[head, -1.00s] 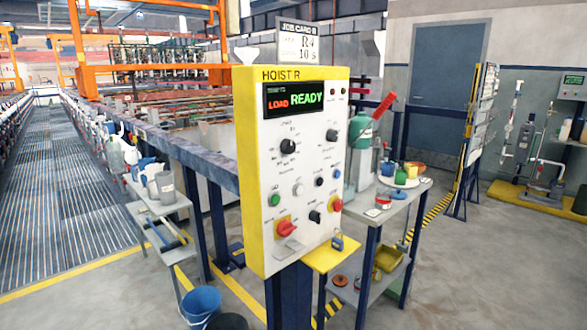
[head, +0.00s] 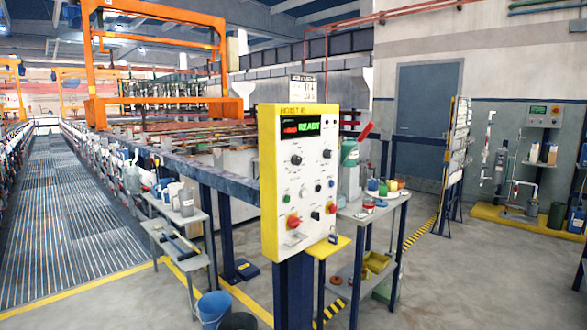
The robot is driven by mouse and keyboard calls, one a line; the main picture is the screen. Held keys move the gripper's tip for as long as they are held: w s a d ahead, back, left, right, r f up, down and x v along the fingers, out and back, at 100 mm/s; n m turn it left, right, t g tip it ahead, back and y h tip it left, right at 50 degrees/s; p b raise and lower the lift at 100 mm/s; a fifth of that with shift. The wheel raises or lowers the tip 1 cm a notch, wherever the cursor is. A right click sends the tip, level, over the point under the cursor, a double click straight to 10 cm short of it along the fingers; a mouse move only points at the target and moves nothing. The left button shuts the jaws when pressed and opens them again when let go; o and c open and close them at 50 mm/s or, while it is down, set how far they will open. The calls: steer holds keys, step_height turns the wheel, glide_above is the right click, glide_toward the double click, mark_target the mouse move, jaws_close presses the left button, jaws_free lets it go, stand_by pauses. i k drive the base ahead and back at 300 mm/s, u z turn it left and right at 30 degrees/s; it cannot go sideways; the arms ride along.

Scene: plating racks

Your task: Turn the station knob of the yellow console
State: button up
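The yellow console (head: 268,190) stands upright on a dark blue post near the middle of the head view, its white front panel facing me. A lit display (head: 303,127) at its top reads READY in green, with red text to the left. Below it are a black knob at the left (head: 296,160) and another black knob at the right (head: 327,154). Lower down are small buttons and two red knobs, one at the left (head: 293,222) and one at the right (head: 331,208). The knob labels are too small to read. My gripper is not in view.
A job card (head: 303,89) stands above the console. A grey side table (head: 385,207) with pots is close on its right, a small shelf cart (head: 183,219) on its left. A blue bucket (head: 213,308) stands on the floor at front left. Open floor lies at the right.

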mark_target(296, 160)
steer(key=u, duration=0.5)
steer(key=i, duration=1)
steer(key=z, duration=0.05)
